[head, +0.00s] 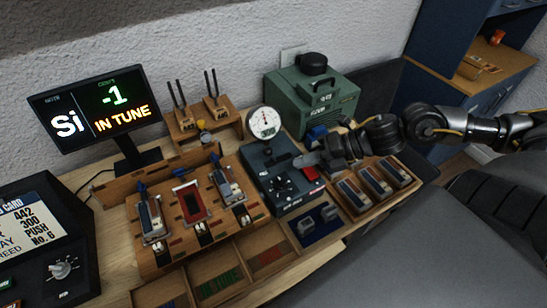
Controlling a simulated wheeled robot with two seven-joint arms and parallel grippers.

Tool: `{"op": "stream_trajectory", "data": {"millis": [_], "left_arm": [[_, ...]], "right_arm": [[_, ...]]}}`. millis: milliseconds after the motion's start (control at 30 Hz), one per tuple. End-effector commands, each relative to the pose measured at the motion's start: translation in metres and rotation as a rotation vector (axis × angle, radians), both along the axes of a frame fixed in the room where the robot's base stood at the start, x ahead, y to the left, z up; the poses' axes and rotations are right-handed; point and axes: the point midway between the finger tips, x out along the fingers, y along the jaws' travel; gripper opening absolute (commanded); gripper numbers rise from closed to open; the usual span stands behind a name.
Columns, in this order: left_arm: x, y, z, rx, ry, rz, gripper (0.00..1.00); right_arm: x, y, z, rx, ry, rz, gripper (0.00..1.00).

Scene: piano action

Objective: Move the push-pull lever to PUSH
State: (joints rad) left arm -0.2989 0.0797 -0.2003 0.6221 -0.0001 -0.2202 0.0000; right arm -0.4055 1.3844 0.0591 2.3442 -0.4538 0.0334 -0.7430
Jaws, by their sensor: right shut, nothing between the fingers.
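A dark blue-grey instrument box (272,190) with switches stands mid-bench, with a round dial gauge (265,122) at its back. My right gripper (308,160) comes in from the right, its shut fingers over the right side of this box, with nothing visible held. A red part (312,173) shows just under the fingers. I cannot tell for sure which control is the push-pull lever, or its position; the gripper covers part of the box. A card screen (32,232) at left reads 442, 300, PUSH, No. 6. My left gripper is out of view.
A monitor (95,108) reads Si, -1, IN TUNE. A wooden rack (160,245) with several key actions stands left of the box. A green case (345,95) stands behind, and a tray of blocks (375,190) lies right. A blue cabinet (430,85) stands at far right.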

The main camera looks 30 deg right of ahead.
Motion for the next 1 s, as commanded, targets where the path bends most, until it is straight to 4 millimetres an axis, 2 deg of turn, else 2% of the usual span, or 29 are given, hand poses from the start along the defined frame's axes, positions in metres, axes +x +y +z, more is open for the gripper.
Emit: {"op": "stream_trajectory", "data": {"millis": [333, 533, 800, 867, 1000], "left_arm": [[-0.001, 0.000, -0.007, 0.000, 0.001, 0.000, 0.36], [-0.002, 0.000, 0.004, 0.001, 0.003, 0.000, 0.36], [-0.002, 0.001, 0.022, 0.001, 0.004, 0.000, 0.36], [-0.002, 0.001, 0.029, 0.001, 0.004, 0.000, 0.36], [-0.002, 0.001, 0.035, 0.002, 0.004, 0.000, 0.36]], "right_arm": [[0.011, 0.017, -0.010, 0.004, -0.006, 0.003, 0.00], [0.025, 0.038, -0.020, 0.008, -0.004, 0.004, 0.00], [0.049, 0.072, -0.044, 0.006, -0.001, 0.002, 0.00], [0.056, 0.061, -0.038, -0.001, 0.000, -0.001, 0.00], [0.066, 0.051, -0.034, 0.000, -0.001, 0.002, 0.00]]}}
